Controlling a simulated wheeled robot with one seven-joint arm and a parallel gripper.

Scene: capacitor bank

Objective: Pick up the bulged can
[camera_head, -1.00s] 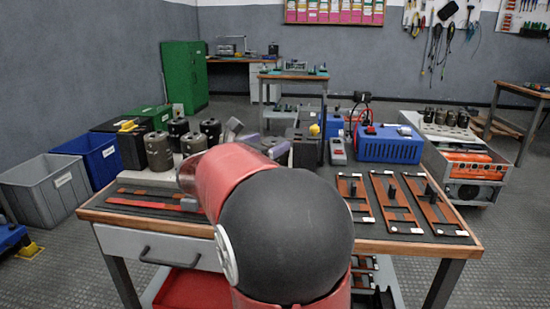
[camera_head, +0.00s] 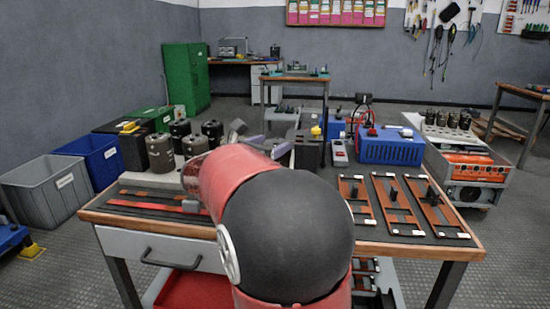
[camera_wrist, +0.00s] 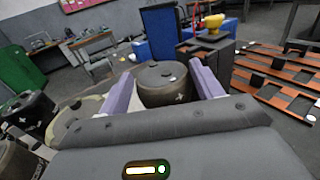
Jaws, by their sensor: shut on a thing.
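In the wrist view, a dark grey-brown can (camera_wrist: 162,88) with a pale cross mark on its side stands between the two purple fingers of my gripper (camera_wrist: 163,92). The fingers are shut on it from both sides. I cannot clearly tell whether its top is domed. In the head view my red and black arm hides this can, and only parts of the fingers (camera_head: 281,150) show past it. Other cans (camera_head: 160,153) stand in a group at the left of the bench, and some show at the left edge of the wrist view (camera_wrist: 27,108).
The wooden-edged bench (camera_head: 470,240) carries orange-brown racks (camera_head: 404,203) at the right, a blue power unit (camera_head: 390,146) behind them and a dark block with a yellow knob (camera_head: 310,150). Blue (camera_head: 95,158) and grey (camera_head: 45,188) bins stand left of the bench.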

